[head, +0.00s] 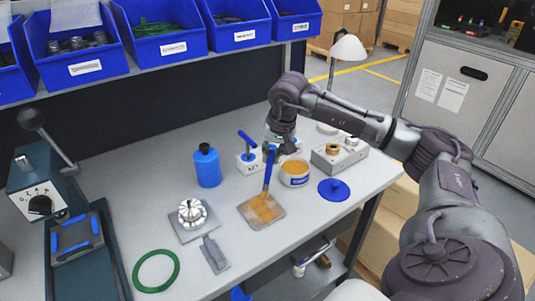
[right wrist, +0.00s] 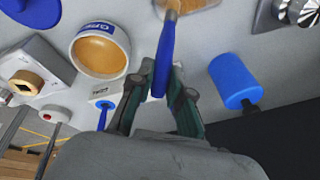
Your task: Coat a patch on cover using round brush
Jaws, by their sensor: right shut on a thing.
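The cover, a flat grey plate (head: 246,209), lies on the bench in the middle of the head view with an orange-brown patch on its top. My right gripper (head: 279,147) is shut on the blue handle of the round brush (head: 268,168). The brush points down, slightly tilted, its bristle end over the patch; whether it touches is hard to tell. In the right wrist view the blue handle (right wrist: 165,58) is between the fingers (right wrist: 157,92). An open can (head: 295,179) of orange-brown coating stands right of the brush. My left gripper is not in view.
A blue lid (head: 334,190) lies right of the can. A finned metal part (head: 192,213), flat grey tool (head: 214,254) and green ring (head: 137,284) lie left.

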